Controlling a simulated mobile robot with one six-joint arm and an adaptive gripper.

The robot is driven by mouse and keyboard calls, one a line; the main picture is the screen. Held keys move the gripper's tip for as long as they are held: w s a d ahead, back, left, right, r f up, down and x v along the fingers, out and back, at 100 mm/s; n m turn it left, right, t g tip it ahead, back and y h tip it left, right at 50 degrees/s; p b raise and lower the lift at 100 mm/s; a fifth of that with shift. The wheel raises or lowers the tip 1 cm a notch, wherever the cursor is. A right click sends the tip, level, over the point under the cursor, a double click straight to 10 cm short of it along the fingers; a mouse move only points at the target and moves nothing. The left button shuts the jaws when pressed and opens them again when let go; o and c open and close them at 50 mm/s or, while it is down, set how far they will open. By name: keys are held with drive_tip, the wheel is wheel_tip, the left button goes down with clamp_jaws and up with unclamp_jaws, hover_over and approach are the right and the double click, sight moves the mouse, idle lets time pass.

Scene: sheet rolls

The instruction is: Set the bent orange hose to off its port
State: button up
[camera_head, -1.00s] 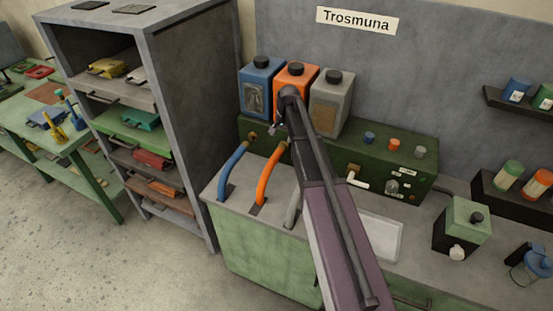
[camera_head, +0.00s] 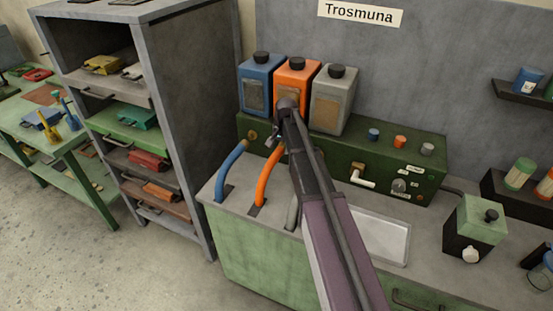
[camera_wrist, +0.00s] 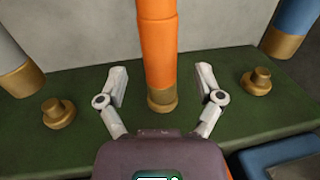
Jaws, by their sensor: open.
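The bent orange hose (camera_head: 267,178) rises from the grey bench top and curves toward the green box (camera_head: 325,153). In the wrist view the orange hose (camera_wrist: 158,45) runs down the middle, and its brass end (camera_wrist: 162,100) meets the box, apparently on its port, which is hidden under it. My gripper (camera_wrist: 162,75) is open, with one finger on each side of the hose and gaps showing. In the head view my gripper (camera_head: 272,138) is small, by the hose's upper end, and my arm hides part of the box.
The blue hose (camera_head: 231,168) and grey hose (camera_head: 292,212) stand beside it, their brass ends apart from the bare brass ports (camera_wrist: 257,80) and (camera_wrist: 58,112) in the wrist view. Blue, orange (camera_head: 297,84) and grey canisters stand behind. A white tray (camera_head: 378,236) lies right.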

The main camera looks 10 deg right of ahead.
sight(277, 152)
drive_tip(key=shift+w+a+f+b, duration=0.1)
drive_tip(key=shift+f+b, duration=0.6)
drive_tip(key=shift+f, duration=0.15)
drive_tip(key=shift+w+a+f+b, duration=0.1)
drive_tip(key=shift+f+b, duration=0.6)
drive_tip(key=shift+f, duration=0.15)
